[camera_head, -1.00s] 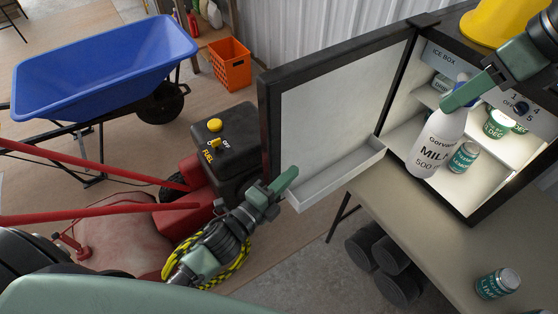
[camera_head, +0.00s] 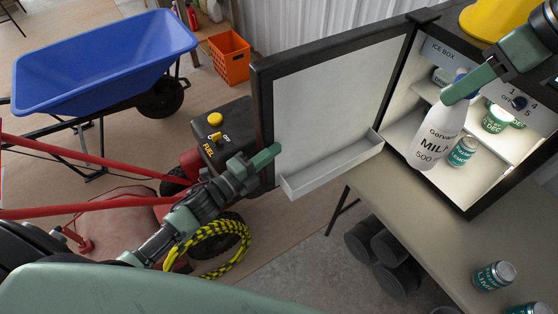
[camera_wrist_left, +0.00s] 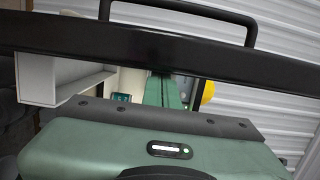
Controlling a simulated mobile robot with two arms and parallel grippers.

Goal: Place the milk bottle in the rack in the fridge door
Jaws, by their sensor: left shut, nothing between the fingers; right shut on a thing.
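The white milk bottle (camera_head: 433,140) hangs slightly tilted in front of the open fridge. My right gripper (camera_head: 462,88) is shut on its top. The fridge door (camera_head: 335,95) stands open to the left of the fridge, its inner face toward the head camera. The white rack (camera_head: 333,167) runs along the bottom of the door and looks empty. My left gripper (camera_head: 268,155) is shut and empty at the door's outer left edge; whether it touches is unclear. The left wrist view shows the dark door edge (camera_wrist_left: 150,45) close up and the rack (camera_wrist_left: 60,80) beyond it.
Several green cans stand in the fridge, such as one (camera_head: 462,151) beside the bottle. Another can (camera_head: 493,276) stands on the table (camera_head: 420,215). A red machine with a black fuel tank (camera_head: 222,135) is left of the door. A blue wheelbarrow (camera_head: 105,62) stands behind.

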